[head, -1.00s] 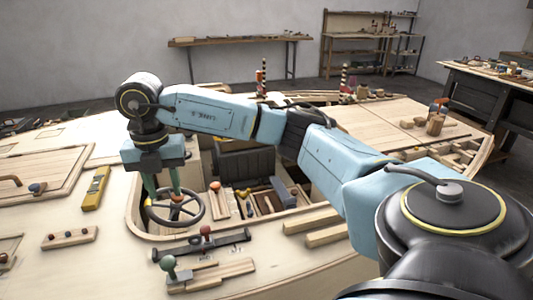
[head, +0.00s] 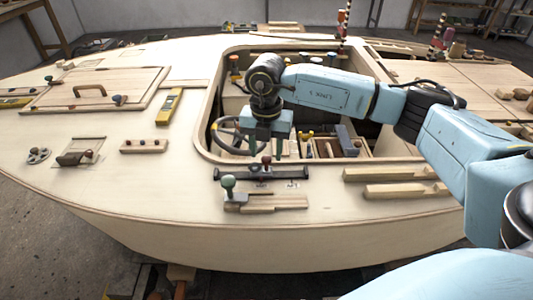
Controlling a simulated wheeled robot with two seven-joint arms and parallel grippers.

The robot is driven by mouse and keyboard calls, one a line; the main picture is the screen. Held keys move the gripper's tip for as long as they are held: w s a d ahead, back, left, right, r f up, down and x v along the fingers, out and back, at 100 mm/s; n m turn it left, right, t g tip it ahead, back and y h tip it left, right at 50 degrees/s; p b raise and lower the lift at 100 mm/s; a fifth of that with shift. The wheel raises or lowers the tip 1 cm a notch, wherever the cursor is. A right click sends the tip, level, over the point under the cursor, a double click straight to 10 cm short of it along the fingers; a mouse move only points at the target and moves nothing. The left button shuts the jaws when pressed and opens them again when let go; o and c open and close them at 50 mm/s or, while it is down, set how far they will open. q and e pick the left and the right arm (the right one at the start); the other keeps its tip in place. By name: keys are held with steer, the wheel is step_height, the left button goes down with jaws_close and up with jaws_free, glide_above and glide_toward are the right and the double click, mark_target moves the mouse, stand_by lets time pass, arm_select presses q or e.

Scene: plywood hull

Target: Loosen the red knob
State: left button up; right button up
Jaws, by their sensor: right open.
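The red knob (head: 266,160) stands on a black slotted bar (head: 285,173) on the deck, just in front of the cockpit's near edge. My right gripper (head: 264,149) points down with its green fingers spread apart and nothing between them. It appears just behind or above the red knob in the head view; the exact gap is hard to tell. My left gripper is out of view.
A steering wheel (head: 222,140) sits in the cockpit, partly behind my gripper. Two wooden strips (head: 392,174) lie to the right. The deck on the left has a yellow level (head: 169,106).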

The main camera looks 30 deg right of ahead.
steer(key=shift+f, duration=0.55)
steer(key=c, duration=1)
